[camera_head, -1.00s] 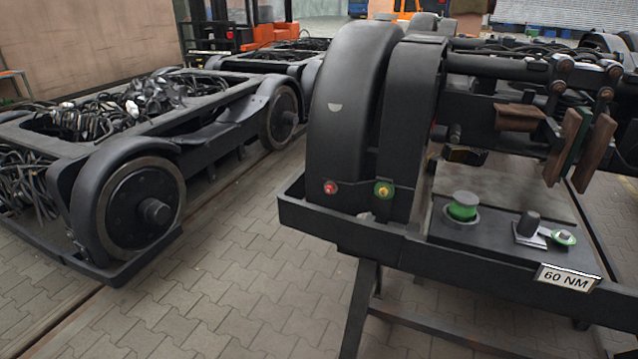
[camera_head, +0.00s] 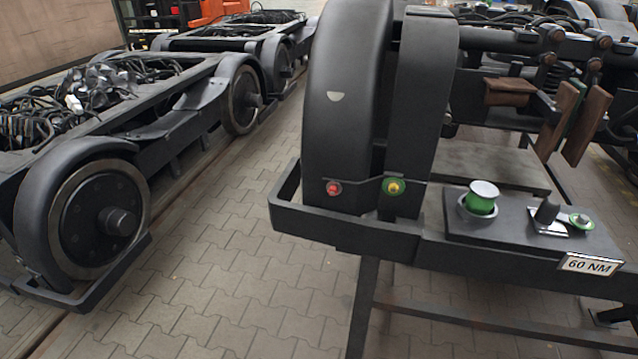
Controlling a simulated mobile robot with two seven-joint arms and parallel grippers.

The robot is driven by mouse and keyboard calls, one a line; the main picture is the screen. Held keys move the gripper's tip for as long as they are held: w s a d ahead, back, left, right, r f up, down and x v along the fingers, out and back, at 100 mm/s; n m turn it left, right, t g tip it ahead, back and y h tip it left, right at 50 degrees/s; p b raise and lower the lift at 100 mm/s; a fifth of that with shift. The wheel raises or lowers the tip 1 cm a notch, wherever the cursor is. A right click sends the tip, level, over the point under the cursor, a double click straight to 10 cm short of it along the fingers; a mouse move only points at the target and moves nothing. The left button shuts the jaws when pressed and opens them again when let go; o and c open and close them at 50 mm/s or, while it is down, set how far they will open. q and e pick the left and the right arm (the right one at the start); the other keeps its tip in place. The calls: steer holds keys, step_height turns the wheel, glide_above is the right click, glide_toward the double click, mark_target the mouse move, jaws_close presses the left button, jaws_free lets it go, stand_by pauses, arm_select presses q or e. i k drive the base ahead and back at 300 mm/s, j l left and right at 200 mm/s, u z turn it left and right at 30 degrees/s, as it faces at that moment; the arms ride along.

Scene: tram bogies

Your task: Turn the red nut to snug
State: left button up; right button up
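The red nut (camera_head: 334,188) sits at the lower front of a black wheel guard (camera_head: 345,110) on the bogie stand at the right. To its right, on the same guard's lower edge, is a green ring with a yellow centre (camera_head: 394,187). A sign reading 60 NM (camera_head: 589,265) is fixed to the front of the stand. Neither of my grippers is in view. Whether the nut is tight cannot be seen.
A black tray (camera_head: 300,215) with a raised rim runs below the nut. A green knob with a pale top (camera_head: 481,199) and a small dark lever (camera_head: 547,211) stand on the panel at the right. Another bogie (camera_head: 110,215) stands at the left. Paved floor (camera_head: 215,255) between them is clear.

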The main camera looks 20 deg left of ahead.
mark_target(334, 189)
steer(key=i+j, duration=0.1)
steer(key=j, duration=0.25)
steer(key=i+j, duration=0.15)
steer(key=j, duration=0.2)
steer(key=i+j, duration=0.1)
steer(key=j, duration=0.25)
steer(key=i+j, duration=0.15)
steer(key=j, duration=0.2)
steer(key=i+j, duration=0.1)
steer(key=j, duration=0.25)
steer(key=z, duration=0.05)
